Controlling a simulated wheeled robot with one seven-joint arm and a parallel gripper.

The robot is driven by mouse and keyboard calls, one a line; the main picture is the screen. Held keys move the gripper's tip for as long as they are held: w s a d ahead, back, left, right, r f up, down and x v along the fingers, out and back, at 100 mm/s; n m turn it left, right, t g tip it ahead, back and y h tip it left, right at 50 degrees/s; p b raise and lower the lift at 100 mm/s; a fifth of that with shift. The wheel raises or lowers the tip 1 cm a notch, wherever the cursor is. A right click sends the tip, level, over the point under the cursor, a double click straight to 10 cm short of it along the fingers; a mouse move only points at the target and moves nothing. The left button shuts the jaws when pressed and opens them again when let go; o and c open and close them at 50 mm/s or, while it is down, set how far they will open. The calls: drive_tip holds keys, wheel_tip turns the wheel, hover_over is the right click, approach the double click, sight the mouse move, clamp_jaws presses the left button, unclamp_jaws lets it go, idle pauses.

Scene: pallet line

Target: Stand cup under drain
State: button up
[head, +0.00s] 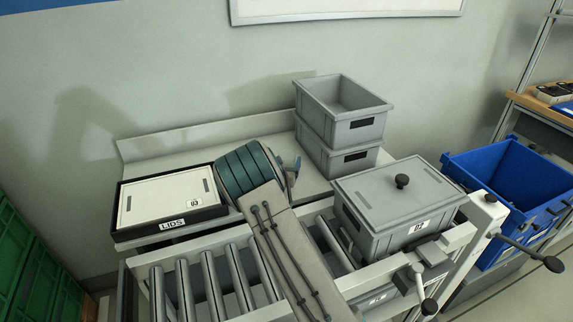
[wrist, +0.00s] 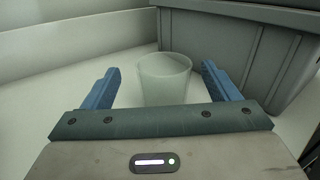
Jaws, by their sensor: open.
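In the wrist view a translucent pale cup (wrist: 164,80) stands upright on a white surface. My gripper (wrist: 158,78) is open, with one blue finger on each side of the cup and gaps visible between the fingers and the cup. The cup's lower part is hidden behind the gripper's body. I cannot make out a drain in either view.
Two stacked grey crates (head: 340,125) stand at the shelf's back, and a grey crate wall (wrist: 240,50) rises close behind the cup. A lidded grey crate (head: 398,200) sits right of my arm. A LIDS tray (head: 172,224) lies left. A blue bin (head: 505,170) stands far right.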

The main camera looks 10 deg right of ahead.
sight(288, 152)
drive_tip(key=shift+p+x, duration=0.55)
drive_tip(key=shift+x, duration=2.15)
drive_tip(key=shift+s+d+f, duration=0.15)
drive_tip(key=shift+d+f, duration=0.05)
drive_tip(key=c, duration=1.1)
drive_tip(key=shift+r, duration=0.1)
